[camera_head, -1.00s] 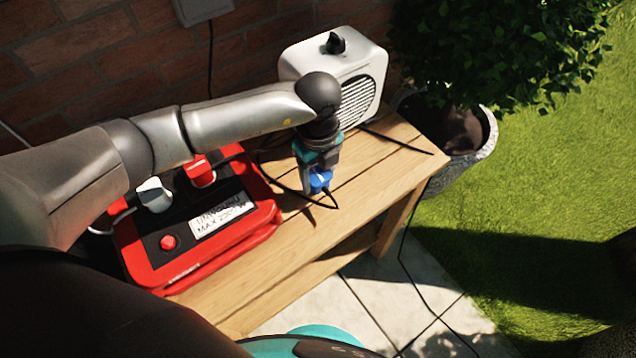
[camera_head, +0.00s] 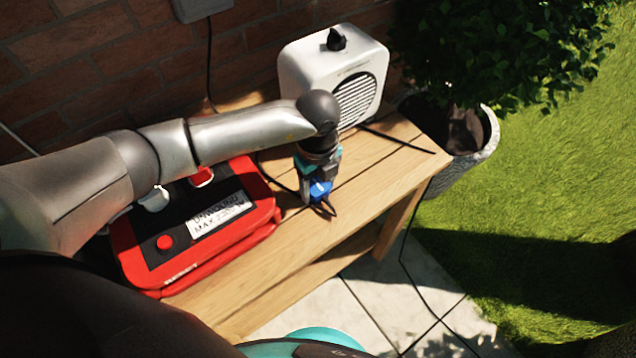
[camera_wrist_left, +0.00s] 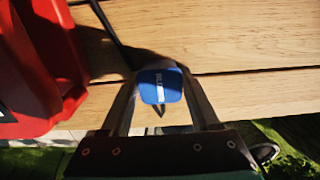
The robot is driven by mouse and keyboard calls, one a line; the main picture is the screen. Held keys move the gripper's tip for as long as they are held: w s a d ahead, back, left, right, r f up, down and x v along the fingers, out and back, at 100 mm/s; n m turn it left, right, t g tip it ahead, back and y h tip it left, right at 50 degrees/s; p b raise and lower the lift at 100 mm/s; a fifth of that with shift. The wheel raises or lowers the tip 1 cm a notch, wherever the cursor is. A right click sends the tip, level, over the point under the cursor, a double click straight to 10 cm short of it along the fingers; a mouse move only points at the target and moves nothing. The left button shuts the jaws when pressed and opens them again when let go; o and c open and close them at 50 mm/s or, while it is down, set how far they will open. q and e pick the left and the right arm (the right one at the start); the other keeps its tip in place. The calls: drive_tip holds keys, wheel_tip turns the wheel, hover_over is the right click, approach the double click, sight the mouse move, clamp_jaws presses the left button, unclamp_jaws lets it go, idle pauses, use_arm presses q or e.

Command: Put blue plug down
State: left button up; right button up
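The blue plug (camera_head: 320,191) is between the fingertips of my left gripper (camera_head: 316,183), over the wooden table (camera_head: 270,262) to the right of the red box. The left wrist view shows the blue plug (camera_wrist_left: 160,87) with a finger on each side, and the left gripper (camera_wrist_left: 160,92) looks shut on it. A dark cord runs from the plug. The plug is very low over the boards; I cannot tell whether it touches them. My right gripper is not in view.
A red power box (camera_head: 195,235) with white and red plugs stands left of the gripper. A white heater-like unit (camera_head: 335,72) stands at the back. A potted bush (camera_head: 480,50) is beyond the right end. Bare boards lie in front and to the right.

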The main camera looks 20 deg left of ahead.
sight(318, 185)
use_arm(q)
drive_tip(key=o, duration=0.4)
drive_tip(key=shift+c, duration=0.2)
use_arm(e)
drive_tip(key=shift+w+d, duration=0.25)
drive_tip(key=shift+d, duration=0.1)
use_arm(q)
drive_tip(key=shift+r, duration=0.15)
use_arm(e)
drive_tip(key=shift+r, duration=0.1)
use_arm(q)
drive_tip(key=shift+r, duration=0.3)
wheel_tip(318, 185, up, 12)
drive_tip(key=p, duration=0.3)
drive_tip(key=shift+r, duration=0.2)
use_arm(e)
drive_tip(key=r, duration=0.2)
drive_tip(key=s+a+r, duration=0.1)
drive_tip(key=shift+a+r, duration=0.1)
